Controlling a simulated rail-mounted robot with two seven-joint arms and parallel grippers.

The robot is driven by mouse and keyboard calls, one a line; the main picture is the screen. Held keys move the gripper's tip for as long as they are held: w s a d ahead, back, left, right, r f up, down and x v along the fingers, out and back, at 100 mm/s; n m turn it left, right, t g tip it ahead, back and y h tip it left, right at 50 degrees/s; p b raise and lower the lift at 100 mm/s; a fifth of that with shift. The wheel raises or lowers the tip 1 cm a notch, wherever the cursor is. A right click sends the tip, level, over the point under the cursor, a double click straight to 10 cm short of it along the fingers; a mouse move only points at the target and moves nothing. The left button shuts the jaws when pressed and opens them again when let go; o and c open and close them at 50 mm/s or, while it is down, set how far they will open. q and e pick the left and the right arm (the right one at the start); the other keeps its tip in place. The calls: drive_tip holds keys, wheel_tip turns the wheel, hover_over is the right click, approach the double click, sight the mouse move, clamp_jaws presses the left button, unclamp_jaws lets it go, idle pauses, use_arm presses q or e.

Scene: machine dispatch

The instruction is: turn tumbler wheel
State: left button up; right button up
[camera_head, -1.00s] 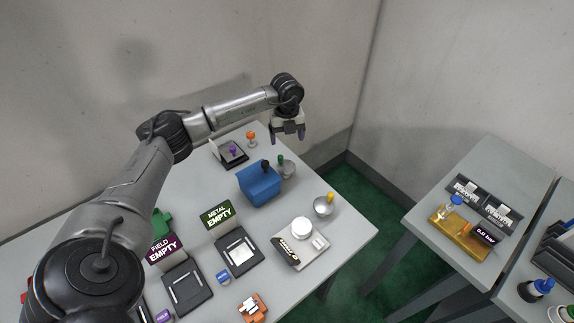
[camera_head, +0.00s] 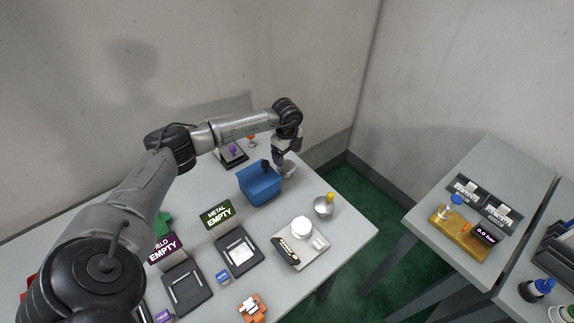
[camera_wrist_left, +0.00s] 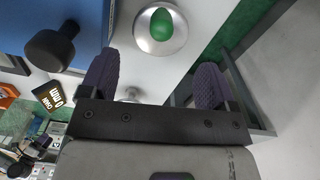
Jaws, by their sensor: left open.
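A blue box (camera_head: 258,184) stands near the back right of the long table. A black round knob (camera_head: 265,164) sits at its top; I take this box and knob for the tumbler and its wheel. In the left wrist view the black knob (camera_wrist_left: 50,48) sticks out from the blue box (camera_wrist_left: 40,14), left of my fingers. My left gripper (camera_head: 284,163) is open, its purple pads pointing down just beside the box. A metal dish with a green knob (camera_wrist_left: 160,27) lies beyond the fingertips, between them in the left wrist view. Nothing shows between the pads.
A metal bowl with a yellow-handled thing (camera_head: 324,206) and a white scale-like device (camera_head: 302,243) stand nearer the front. A second table (camera_head: 480,170) stands right, across a green floor gap.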

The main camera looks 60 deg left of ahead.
sight(285, 166)
use_arm(q)
drive_tip(key=shift+f, duration=2.95)
drive_tip(key=shift+c, duration=0.5)
drive_tip(key=c, duration=0.5)
drive_tip(key=shift+c, duration=0.2)
drive_tip(key=m, duration=0.4)
drive_tip(key=shift+r, duration=0.1)
drive_tip(key=m, duration=0.3)
drive_tip(key=shift+s+m, duration=0.15)
drive_tip(key=shift+m, duration=0.25)
drive_tip(key=m, duration=0.4)
drive_tip(key=shift+s+a+m, duration=0.1)
drive_tip(key=shift+m, duration=1.6)
